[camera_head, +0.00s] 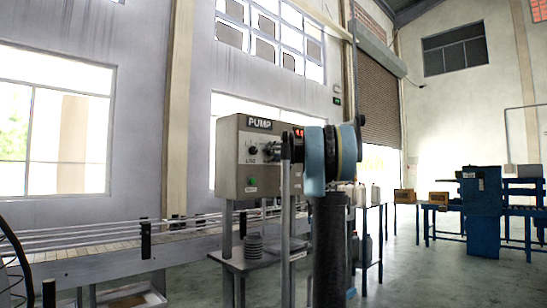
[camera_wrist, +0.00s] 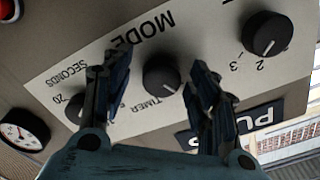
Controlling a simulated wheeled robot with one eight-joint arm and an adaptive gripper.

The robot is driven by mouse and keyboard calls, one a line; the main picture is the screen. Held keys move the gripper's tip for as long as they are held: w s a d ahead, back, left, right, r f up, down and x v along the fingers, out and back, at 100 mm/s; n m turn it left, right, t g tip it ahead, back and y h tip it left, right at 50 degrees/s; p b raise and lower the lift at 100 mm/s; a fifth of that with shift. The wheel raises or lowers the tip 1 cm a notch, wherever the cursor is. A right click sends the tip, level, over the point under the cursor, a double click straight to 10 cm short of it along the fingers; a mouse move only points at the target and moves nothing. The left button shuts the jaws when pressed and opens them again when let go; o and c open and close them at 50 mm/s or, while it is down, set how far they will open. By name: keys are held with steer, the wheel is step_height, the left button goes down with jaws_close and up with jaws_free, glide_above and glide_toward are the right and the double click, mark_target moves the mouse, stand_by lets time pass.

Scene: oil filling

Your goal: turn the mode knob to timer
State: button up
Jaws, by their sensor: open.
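The pump control box (camera_head: 247,158) stands left of centre in the head view, with my arm in front of its right side. In the wrist view its panel appears upside down. The black mode knob (camera_wrist: 161,75) sits in the middle, between the words MODE and TIMER, with a short white pointer line towards its lower right. My gripper (camera_wrist: 160,64) is open, with one dark finger on each side of this knob and a visible gap to each. The fingers hide parts of the printed labels. In the head view the fingertips are too small to make out clearly.
Another black knob (camera_wrist: 268,35) marked with numbers is at the upper right of the wrist view. A knob by SECONDS (camera_wrist: 80,106) is partly behind the left finger. A round gauge (camera_wrist: 22,131) is at left. A conveyor (camera_head: 90,262) runs left of the box.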

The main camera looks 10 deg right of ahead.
steer(key=c, duration=1.1)
steer(key=shift+o, duration=0.2)
steer(key=shift+m, duration=0.3)
steer(key=m, duration=0.5)
steer(key=shift+d, duration=0.1)
steer(key=m, duration=0.6)
steer(key=shift+m, duration=0.3)
